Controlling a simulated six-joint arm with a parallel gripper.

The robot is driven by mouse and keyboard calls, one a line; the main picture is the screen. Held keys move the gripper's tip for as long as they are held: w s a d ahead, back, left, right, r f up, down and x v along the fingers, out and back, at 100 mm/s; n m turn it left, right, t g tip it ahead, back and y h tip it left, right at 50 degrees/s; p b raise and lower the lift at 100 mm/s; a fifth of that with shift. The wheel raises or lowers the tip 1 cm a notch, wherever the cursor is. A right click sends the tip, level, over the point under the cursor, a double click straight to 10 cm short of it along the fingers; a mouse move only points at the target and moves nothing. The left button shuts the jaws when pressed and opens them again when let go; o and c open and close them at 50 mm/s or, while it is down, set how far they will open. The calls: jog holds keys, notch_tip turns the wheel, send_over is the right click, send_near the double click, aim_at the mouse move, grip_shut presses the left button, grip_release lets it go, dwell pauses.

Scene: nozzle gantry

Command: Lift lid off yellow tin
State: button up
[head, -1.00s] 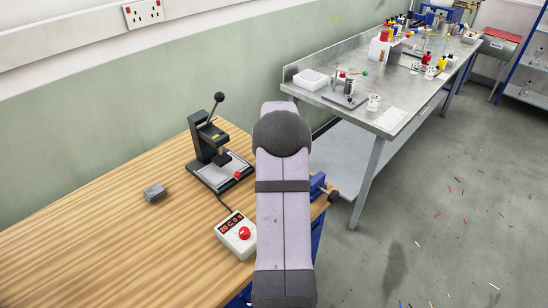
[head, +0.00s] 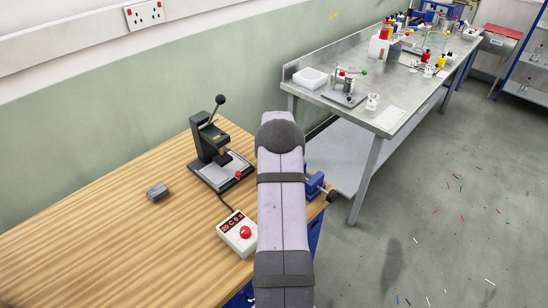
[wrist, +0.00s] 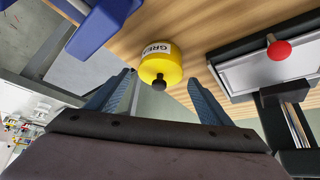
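The yellow tin (wrist: 160,58) stands on the wooden bench in the wrist view, with a white label whose visible letters begin "GREA". Its lid faces my camera and has a dark round knob (wrist: 159,82). My gripper (wrist: 160,88) is open and empty. One blue finger is on each side, and the knob appears between the fingertips. I cannot tell how far the fingertips are from the knob. In the head view the tin is not visible; my arm covers that part of the bench.
A lever press (head: 216,150) and a control box with a red button (head: 238,233) are close by on the bench (head: 110,245). A blue vice (head: 313,186) is at the bench's right edge. A small grey block (head: 157,192) lies left. A cluttered steel table (head: 330,106) stands behind.

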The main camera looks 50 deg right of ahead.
jog(key=c, duration=0.8)
